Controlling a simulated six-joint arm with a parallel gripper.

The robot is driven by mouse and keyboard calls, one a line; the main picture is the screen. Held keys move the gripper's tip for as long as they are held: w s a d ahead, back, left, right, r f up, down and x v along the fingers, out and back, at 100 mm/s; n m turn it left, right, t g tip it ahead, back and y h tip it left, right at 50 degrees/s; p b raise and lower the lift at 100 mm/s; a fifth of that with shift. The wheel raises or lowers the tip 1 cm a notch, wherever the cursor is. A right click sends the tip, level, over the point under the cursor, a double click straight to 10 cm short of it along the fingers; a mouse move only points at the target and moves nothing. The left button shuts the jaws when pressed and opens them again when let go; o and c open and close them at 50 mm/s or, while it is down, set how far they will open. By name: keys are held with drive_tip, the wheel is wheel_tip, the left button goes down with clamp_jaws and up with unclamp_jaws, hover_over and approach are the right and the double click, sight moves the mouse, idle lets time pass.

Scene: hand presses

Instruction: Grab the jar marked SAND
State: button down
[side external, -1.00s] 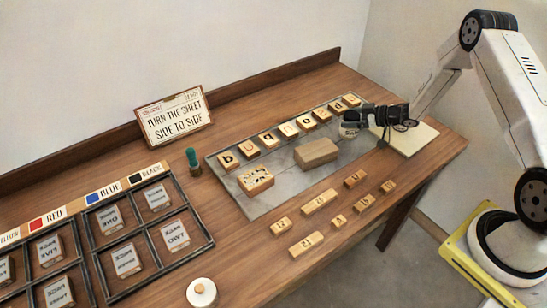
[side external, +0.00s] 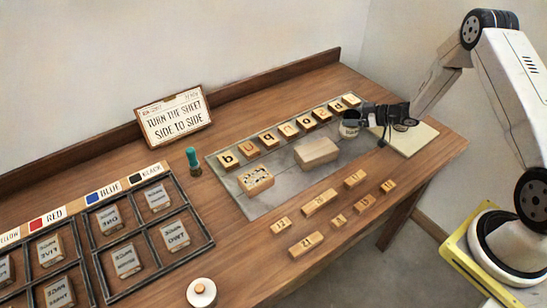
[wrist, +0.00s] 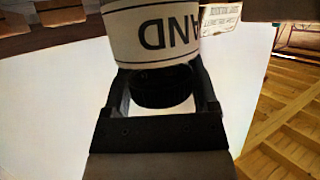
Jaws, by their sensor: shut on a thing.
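A small jar (side external: 349,129) with a pale label and a dark top is at the right end of the grey slab (side external: 285,183) in the side view. In the wrist view the jar's label (wrist: 150,33) reads "AND" upside down; its first letter is cut off from view. My gripper (side external: 357,114) reaches in from the right at the jar's top. In the wrist view my gripper (wrist: 160,75) has one finger on each side of the dark round lid (wrist: 163,87) and is shut on it. Whether the jar touches the slab is unclear.
A row of letter blocks (side external: 270,140) runs along the slab's back, with a plain wooden block (side external: 316,152) in front. Small wooden tiles (side external: 320,202) lie nearer the front edge. A white sheet (side external: 410,138) lies right. Framed trays (side external: 122,243) fill the left.

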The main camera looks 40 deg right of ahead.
drive_tip(key=shift+r, duration=1.5)
drive_tip(key=s+a+r, duration=0.4)
drive_tip(key=s+r, duration=0.5)
drive_tip(key=s, duration=0.4)
drive_tip(key=shift+s+r, duration=0.25)
drive_tip(key=shift+r, duration=0.15)
